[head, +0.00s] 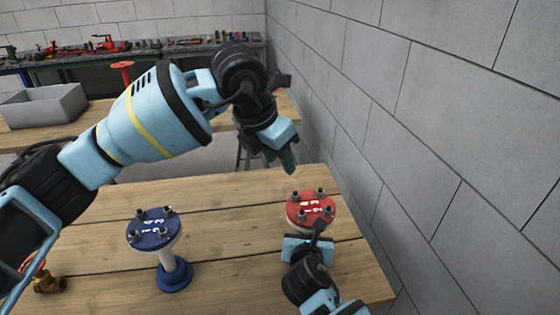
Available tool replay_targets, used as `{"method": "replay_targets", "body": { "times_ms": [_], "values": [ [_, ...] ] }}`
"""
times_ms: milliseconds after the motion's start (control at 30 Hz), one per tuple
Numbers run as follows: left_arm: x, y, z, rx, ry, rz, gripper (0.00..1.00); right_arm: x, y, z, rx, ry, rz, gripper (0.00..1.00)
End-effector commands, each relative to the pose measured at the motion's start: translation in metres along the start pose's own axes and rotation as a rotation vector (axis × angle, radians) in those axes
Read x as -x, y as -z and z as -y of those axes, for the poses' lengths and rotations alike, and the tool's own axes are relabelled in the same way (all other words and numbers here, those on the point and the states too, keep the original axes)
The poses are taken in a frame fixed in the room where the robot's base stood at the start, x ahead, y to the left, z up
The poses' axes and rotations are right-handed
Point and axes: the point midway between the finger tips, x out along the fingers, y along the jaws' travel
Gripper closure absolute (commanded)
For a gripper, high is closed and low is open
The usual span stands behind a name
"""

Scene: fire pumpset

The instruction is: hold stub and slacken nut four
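A red flanged stub (311,208) stands on the near wooden bench at the right, with nuts on bolts around its numbered top. The numbers are too small to read surely, so I cannot tell which nut is four. A blue flanged stub (154,229) with similar nuts stands upright at the left on a round blue foot. My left gripper (286,160) hangs above and behind the red stub, fingers pointing down, apart from it; its finger gap is unclear. My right gripper (316,230) is at the red stub's near side, under the flange edge. Its fingers and the stub's post are mostly hidden.
A grey wall (450,130) runs close along the right. A brass valve (45,280) with a red handle is at the bench's left. A grey bin (45,106) and a red handwheel (122,66) are on the bench behind. The bench between the two stubs is clear.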

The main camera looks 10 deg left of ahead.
Motion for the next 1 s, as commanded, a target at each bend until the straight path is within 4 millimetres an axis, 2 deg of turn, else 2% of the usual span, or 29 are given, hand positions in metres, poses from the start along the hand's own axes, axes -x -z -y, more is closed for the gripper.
{"method": "replay_targets", "body": {
  "times_ms": [133,167,300,367,733,867,1000],
  "values": [
    [0.0,0.0,0.0,0.0,0.0,0.0,0.61,0.0,0.001,0.0,0.001,0.001,-0.001,1.0],
    [0.0,0.0,0.0,0.0,0.0,0.0,0.61,0.0,0.001,0.0,0.001,0.001,-0.001,0.71],
    [0.0,0.0,0.0,0.0,0.0,0.0,0.61,0.0,0.001,0.0,0.001,0.001,-0.001,0.53],
    [0.0,0.0,0.0,0.0,0.0,0.0,0.61,0.0,0.0,0.0,0.0,0.0,-0.001,0.47],
    [-0.001,0.0,0.0,0.0,0.0,0.0,0.61,0.004,0.001,0.0,0.001,0.0,0.0,0.47],
    [-0.001,0.0,0.0,0.0,0.0,0.0,0.61,0.017,0.0,0.0,0.0,-0.001,0.001,0.47],
    [-0.001,0.0,0.0,0.0,0.0,0.0,0.61,0.039,0.001,0.0,0.0,-0.002,0.001,0.47]
  ]
}}
